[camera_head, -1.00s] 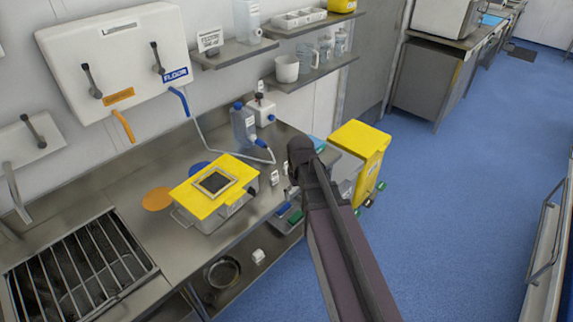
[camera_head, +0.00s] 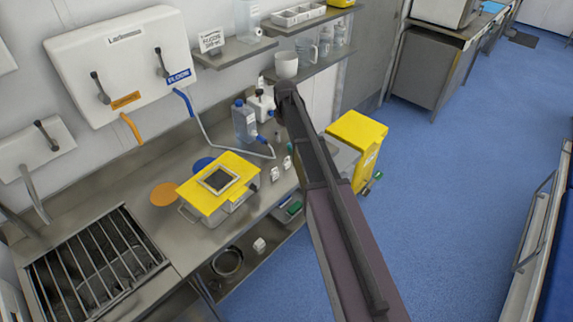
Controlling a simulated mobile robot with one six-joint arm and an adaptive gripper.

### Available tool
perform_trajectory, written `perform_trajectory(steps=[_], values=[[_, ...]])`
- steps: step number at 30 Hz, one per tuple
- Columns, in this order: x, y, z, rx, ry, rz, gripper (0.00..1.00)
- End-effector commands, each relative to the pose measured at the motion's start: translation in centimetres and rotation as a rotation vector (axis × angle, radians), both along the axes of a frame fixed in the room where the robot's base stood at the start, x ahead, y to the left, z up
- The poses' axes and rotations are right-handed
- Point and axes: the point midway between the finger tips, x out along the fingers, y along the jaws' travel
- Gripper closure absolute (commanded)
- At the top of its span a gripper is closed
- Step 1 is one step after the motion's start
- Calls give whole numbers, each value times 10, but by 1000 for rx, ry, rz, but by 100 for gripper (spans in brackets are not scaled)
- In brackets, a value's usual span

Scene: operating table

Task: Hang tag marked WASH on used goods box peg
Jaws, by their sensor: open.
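A metal box with a yellow lid (camera_head: 240,170) stands on the steel counter, with a dark framed panel on top. I cannot read a label on it or make out a peg. My arm reaches up from the bottom and ends in front of the shelf and bottle area. My gripper's fingers do not show; the arm hides what is behind it.
A yellow-topped bin (camera_head: 357,130) stands right of the counter. A grated sink (camera_head: 95,262) is at left. Wall shelves hold a white mug (camera_head: 286,66) and jugs. Blue floor (camera_head: 450,200) is open at right.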

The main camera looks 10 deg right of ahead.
Motion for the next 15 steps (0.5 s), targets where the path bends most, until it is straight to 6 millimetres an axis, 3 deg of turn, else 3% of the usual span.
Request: perform_trajectory(steps=[15], values=[[0,1,-27,0,0,-1,9]])
